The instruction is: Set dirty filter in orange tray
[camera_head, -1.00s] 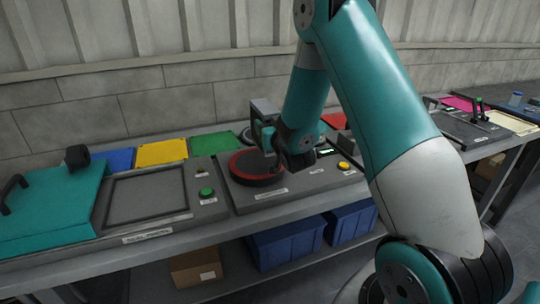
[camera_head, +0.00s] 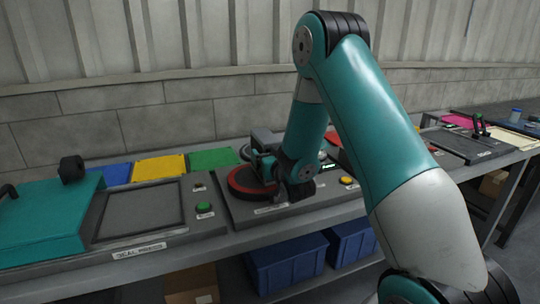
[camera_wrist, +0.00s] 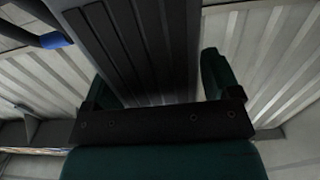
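My gripper (camera_head: 297,190) is at the right side of the red-rimmed round disc (camera_head: 240,183) on the middle bench station, low over the bench. In the wrist view my two dark green fingers stand apart (camera_wrist: 160,85), with a dark ribbed panel (camera_wrist: 130,45) between or just beyond them. I cannot tell whether they grip that panel or whether it is the dirty filter. Behind my arm, a small part of a red or orange flat piece (camera_head: 332,138) shows. I cannot tell whether it is the orange tray.
Blue (camera_head: 117,174), yellow (camera_head: 160,167) and green (camera_head: 213,159) flat pieces lie along the bench back. A teal lid (camera_head: 45,220) stands at the left. Green (camera_head: 204,207) and yellow (camera_head: 347,180) buttons sit on the stations. Blue bins (camera_head: 287,262) are on the lower shelf.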

